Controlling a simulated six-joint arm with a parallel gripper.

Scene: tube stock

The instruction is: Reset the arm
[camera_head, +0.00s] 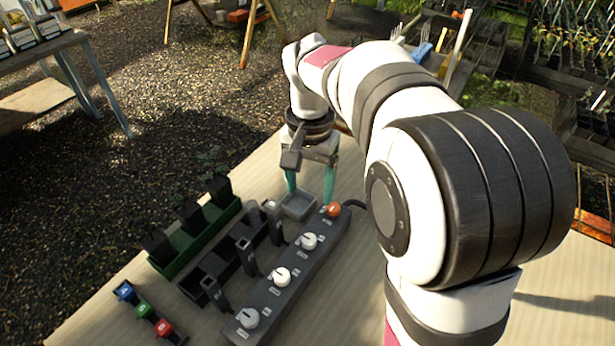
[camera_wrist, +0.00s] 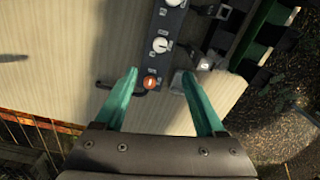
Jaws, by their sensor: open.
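My gripper (camera_head: 309,186) has two green fingers and hangs over the far part of the wooden table (camera_head: 357,275). In the wrist view my gripper (camera_wrist: 163,93) is open, with nothing held between its fingers. The orange button (camera_head: 333,209) at the far end of the dark control strip (camera_head: 287,302) shows between the fingers in the wrist view (camera_wrist: 151,83). A small grey square tray (camera_head: 298,205) stands beside the strip, close to the fingers in the head view. My arm bends over the right side of the table.
The strip carries white knobs (camera_head: 281,277). Left of it stand a dark holder rack (camera_head: 213,269) and a green rack (camera_head: 190,244) with black pots. Blue, green (camera_head: 144,309) and red blocks sit at the front left. Bare table lies right of the strip.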

